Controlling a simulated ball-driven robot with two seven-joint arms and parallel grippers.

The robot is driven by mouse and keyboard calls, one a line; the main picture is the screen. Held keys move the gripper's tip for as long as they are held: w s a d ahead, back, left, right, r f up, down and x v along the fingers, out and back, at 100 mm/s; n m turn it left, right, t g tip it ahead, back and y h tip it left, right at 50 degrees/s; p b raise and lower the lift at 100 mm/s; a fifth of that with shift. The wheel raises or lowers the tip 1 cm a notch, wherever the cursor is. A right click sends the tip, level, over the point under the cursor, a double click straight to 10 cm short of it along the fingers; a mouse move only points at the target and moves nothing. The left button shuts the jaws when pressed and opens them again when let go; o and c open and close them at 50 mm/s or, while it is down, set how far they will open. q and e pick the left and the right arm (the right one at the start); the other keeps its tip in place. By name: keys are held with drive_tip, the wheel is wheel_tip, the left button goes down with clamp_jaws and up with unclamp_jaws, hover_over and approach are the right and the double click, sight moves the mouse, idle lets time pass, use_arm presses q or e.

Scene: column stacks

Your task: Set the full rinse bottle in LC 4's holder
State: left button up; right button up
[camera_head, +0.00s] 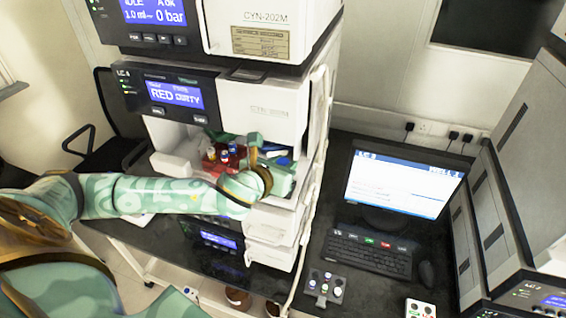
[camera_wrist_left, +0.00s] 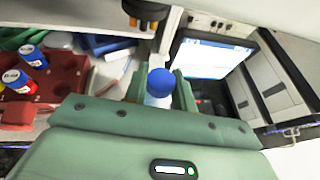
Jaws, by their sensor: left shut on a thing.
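My left gripper (camera_wrist_left: 160,95) is shut on a blue-capped bottle (camera_wrist_left: 159,84), whose pale neck shows below the cap in the wrist view. In the head view my left gripper (camera_head: 281,172) is at the right side of the open bay below the module with the "RED DIRTY" display (camera_head: 174,95). I cannot clearly make out the held bottle there. A red rack (camera_head: 210,166) stands in the bay to the left of the gripper, and also shows in the wrist view (camera_wrist_left: 66,87). The module's label is too small to read surely. My right gripper is not in view.
Small bottles with blue (camera_wrist_left: 30,53) and red caps stand in the red rack. Blue, green and white items lie behind it. A monitor (camera_head: 400,182), keyboard (camera_head: 372,253) and cap tray (camera_head: 324,286) stand on the black bench. A white column stack wall edges the bay.

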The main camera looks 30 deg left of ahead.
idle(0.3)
use_arm(q)
drive_tip(key=o, duration=0.9)
drive_tip(key=shift+s, duration=0.1)
drive_tip(key=p+v, duration=0.7)
drive_tip(key=v, duration=0.9)
drive_tip(key=shift+s+r, duration=0.1)
